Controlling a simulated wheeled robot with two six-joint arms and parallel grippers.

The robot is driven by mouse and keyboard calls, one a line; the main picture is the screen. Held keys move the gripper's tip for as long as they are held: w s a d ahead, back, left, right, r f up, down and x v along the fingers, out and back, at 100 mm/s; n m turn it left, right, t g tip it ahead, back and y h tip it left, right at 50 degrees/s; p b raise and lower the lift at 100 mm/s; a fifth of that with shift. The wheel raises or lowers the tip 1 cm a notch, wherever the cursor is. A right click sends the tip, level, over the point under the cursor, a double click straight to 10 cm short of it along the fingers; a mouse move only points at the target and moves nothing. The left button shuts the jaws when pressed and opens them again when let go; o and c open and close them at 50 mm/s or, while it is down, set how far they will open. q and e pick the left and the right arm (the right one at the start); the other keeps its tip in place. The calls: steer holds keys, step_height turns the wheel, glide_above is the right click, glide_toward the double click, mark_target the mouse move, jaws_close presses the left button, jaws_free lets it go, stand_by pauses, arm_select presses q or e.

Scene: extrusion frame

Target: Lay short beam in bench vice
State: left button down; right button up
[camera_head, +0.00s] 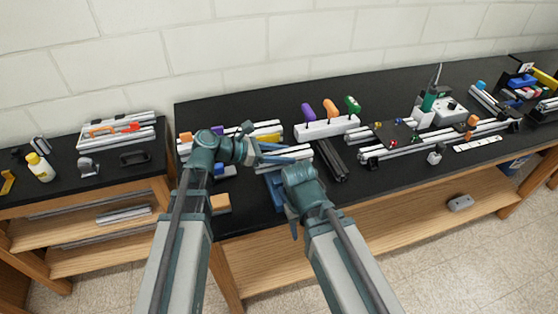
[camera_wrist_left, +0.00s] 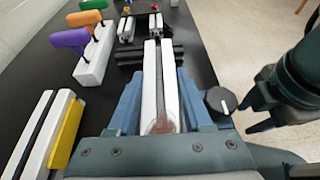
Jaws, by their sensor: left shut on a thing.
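The short beam (camera_wrist_left: 150,85) is a pale grooved bar that runs forward from my left gripper in the left wrist view. In the head view my left gripper (camera_head: 268,152) is shut on the beam (camera_head: 298,152) at its near end. The blue bench vice (camera_head: 274,184) stands at the table's front edge, just below the gripper. In the left wrist view blue parts (camera_wrist_left: 128,103) flank the beam on both sides. I cannot tell whether the beam touches the vice. My right gripper (camera_wrist_left: 254,112) is empty, its fingers apart, right of the vice.
Dark beams (camera_head: 332,160) lie just right of the vice. A white block (camera_head: 327,127) with purple, orange and green handled tools stands behind. Pale beams and a yellow piece (camera_wrist_left: 66,135) lie to the left. A fixture with long rails (camera_head: 430,140) fills the right side.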

arm_select(q)
steer(key=f+b, duration=0.3)
steer(key=shift+w+a+f+b, duration=0.1)
steer(key=shift+w+f+b, duration=0.2)
steer(key=shift+f+b, duration=0.1)
steer(key=shift+a+r, duration=0.1)
steer(key=shift+f+b, duration=0.35)
steer(key=shift+f, duration=0.15)
steer(key=shift+f, duration=0.1)
steer(key=shift+c, duration=1.6)
jaws_free()
steer(key=shift+s, duration=0.1)
steer(key=shift+r+p, duration=0.45)
steer(key=shift+r, duration=0.1)
steer(key=p+v, duration=0.4)
steer(key=v, duration=0.8)
steer(key=shift+p, duration=0.4)
